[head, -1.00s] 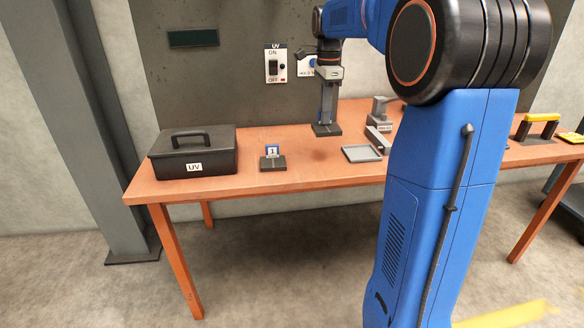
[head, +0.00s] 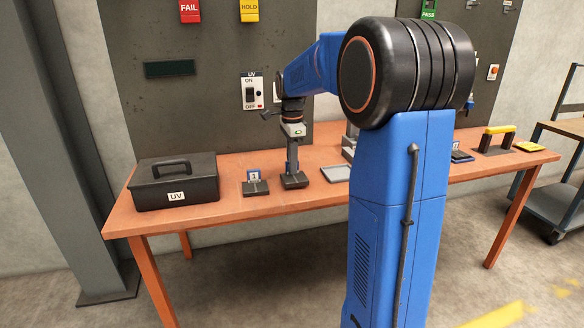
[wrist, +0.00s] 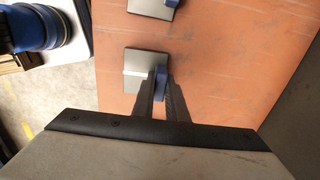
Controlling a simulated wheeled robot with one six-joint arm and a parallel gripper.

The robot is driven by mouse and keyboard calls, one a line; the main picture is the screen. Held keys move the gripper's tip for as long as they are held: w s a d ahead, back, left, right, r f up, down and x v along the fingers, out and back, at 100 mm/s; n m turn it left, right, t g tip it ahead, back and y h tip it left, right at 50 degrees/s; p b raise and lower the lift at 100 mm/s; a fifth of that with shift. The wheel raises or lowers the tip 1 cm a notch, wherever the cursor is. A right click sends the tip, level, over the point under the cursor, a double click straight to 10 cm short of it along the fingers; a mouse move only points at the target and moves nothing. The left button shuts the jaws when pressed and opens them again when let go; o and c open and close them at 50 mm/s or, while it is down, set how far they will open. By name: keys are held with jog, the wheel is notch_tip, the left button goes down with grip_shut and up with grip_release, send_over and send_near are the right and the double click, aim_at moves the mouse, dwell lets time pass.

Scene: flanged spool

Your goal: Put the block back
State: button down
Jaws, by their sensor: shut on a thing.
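My gripper (head: 291,169) is shut on the upright part of a block with a flat dark square base (head: 294,182). The block is at or just above the table, right of a similar block marked 1 (head: 255,187). In the wrist view my fingers (wrist: 162,92) reach the held block's blue upright part (wrist: 160,72). A white strip (wrist: 136,73) crosses its grey base. The fingers hide part of it, and I cannot read a number. The other block's base (wrist: 150,8) shows at the top edge, apart from the held one.
A black UV case (head: 195,190) stands at the table's left end. A grey tray (head: 336,174) lies to the right of the held block. A yellow-handled tool (head: 497,140) is at the far right. The orange table (head: 235,211) is bare along its front edge.

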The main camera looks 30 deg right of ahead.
jog(key=shift+f, duration=0.55)
jog(key=c, duration=1.8)
grip_release()
jog(key=shift+f, duration=0.15)
jog(key=shift+o, duration=0.2)
